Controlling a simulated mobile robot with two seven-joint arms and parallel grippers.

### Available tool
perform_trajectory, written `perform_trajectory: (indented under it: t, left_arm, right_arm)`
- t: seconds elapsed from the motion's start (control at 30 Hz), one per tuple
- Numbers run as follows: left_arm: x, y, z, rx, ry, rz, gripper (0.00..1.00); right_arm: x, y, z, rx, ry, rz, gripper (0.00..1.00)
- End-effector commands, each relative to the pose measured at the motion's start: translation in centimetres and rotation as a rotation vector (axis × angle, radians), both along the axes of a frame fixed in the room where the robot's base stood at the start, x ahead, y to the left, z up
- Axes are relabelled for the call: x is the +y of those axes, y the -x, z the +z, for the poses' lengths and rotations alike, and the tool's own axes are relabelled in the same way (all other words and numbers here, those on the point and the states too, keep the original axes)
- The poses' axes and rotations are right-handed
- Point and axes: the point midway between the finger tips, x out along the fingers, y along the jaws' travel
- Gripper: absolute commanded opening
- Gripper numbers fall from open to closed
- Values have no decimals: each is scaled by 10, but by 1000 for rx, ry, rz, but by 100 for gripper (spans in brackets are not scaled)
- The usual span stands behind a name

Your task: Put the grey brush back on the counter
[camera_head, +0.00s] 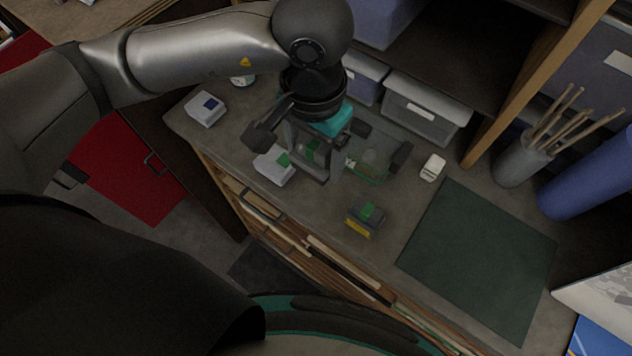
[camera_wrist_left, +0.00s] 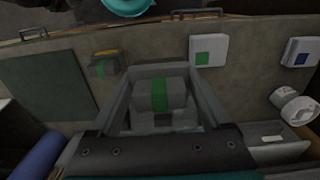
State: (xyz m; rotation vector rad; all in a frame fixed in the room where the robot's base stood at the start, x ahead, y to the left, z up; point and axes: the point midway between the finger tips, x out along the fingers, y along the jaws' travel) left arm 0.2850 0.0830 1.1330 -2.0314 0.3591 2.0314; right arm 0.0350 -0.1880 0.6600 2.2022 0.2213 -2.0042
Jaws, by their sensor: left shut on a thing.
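My left gripper (camera_head: 312,163) points down over the counter (camera_head: 408,205) and is shut on a grey block with a green band, which I take for the grey brush (camera_head: 311,148). In the left wrist view the brush (camera_wrist_left: 174,94) sits between the two fingers (camera_wrist_left: 160,110). Its underside is hidden, so I cannot tell whether it touches the counter. A similar dark grey block with a green band and a yellow edge (camera_head: 365,218) lies on the counter near the front edge; it also shows in the left wrist view (camera_wrist_left: 105,64). My right gripper is not in view.
A white box with a green label (camera_head: 274,166) is close beside the gripper, and one with a blue label (camera_head: 205,108) is farther left. A small white item (camera_head: 432,167), a dark green mat (camera_head: 480,258) and a brush pot (camera_head: 522,163) lie rightward. Grey bins (camera_head: 425,107) stand behind.

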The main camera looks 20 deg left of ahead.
Motion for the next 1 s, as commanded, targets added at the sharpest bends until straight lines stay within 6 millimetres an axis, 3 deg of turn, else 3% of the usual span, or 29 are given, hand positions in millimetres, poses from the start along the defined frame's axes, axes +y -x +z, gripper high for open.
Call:
perform_trajectory:
  t: [0.03, 0.2, 0.43, 0.6, 0.73, 1.0]
  left_arm:
    - [1, 1, -15, 8, -2, 3, 21]
    - [0, 1, -50, 4, -1, 2, 21]
    - [0, 0, -71, 1, 1, 2, 21]
    - [-1, 1, -98, 4, 1, 2, 21]
    - [0, 0, -107, 0, 1, 1, 21]
    - [0, -1, -108, -2, 1, 0, 21]
  right_arm:
    - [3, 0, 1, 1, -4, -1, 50]
    - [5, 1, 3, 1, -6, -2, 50]
    - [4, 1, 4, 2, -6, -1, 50]
    - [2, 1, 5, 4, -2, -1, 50]
    - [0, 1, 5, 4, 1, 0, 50]
    - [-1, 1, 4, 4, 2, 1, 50]
